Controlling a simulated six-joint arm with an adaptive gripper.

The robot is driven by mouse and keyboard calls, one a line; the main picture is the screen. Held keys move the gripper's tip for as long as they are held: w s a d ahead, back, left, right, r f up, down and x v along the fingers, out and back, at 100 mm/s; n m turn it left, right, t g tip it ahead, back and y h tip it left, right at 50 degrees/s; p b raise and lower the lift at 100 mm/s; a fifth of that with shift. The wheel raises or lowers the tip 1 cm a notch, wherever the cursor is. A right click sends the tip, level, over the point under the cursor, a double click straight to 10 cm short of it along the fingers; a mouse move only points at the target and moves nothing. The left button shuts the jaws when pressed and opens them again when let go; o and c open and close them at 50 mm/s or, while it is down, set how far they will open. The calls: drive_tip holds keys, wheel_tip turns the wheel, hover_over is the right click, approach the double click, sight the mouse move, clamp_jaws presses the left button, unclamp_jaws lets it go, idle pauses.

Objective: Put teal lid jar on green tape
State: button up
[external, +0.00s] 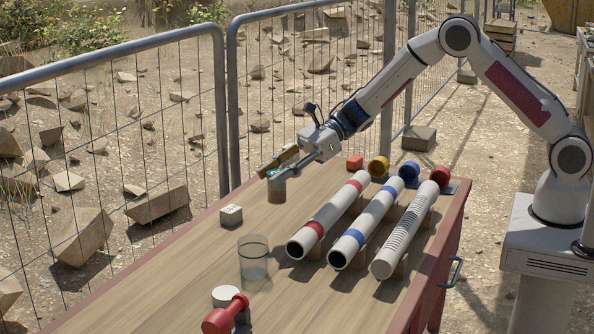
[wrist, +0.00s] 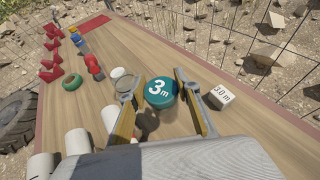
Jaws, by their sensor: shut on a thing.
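The teal-lid jar shows its round teal top marked "3m" in the wrist view (wrist: 160,92). In the external view, its dark body (external: 276,190) is below my gripper's fingers, near the fence side of the table. My gripper (external: 273,171) is shut on the jar, with one finger on each side of the lid. Whether the jar's bottom touches the table is hard to tell. A green ring (wrist: 73,82), which looks like the green tape, lies flat on the table at the left in the wrist view, apart from the jar. I cannot make it out in the external view.
A white block marked "3.0 m" (wrist: 221,96) is close beside my gripper. A clear glass (external: 253,258) stands nearby. Three pipes (external: 330,215) lie side by side on supports. Red pieces (wrist: 52,73) lie beyond the green ring. A wire fence (external: 150,110) borders the table.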

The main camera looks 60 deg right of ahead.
drive_tip(key=s+a+r+n+g, duration=0.1)
drive_tip(key=s+a, duration=0.6)
drive_tip(key=a, duration=0.6)
drive_tip(key=s+a+r+n+g+y, duration=0.1)
drive_tip(key=s+a+n+g, duration=0.1)
drive_tip(key=s+a, duration=0.5)
drive_tip(key=s+a+r+n+g, duration=0.1)
drive_tip(key=s+a, duration=0.6)
drive_tip(key=a, duration=1.2)
drive_tip(key=shift+s+r+n+g+y, duration=0.2)
drive_tip(key=shift+n+g+y, duration=0.2)
drive_tip(key=shift+g, duration=0.3)
wheel_tip(320, 180, down, 6)
drive_tip(key=shift+f, duration=0.15)
drive_tip(key=shift+f, duration=1.85)
drive_tip(key=shift+f, duration=0.15)
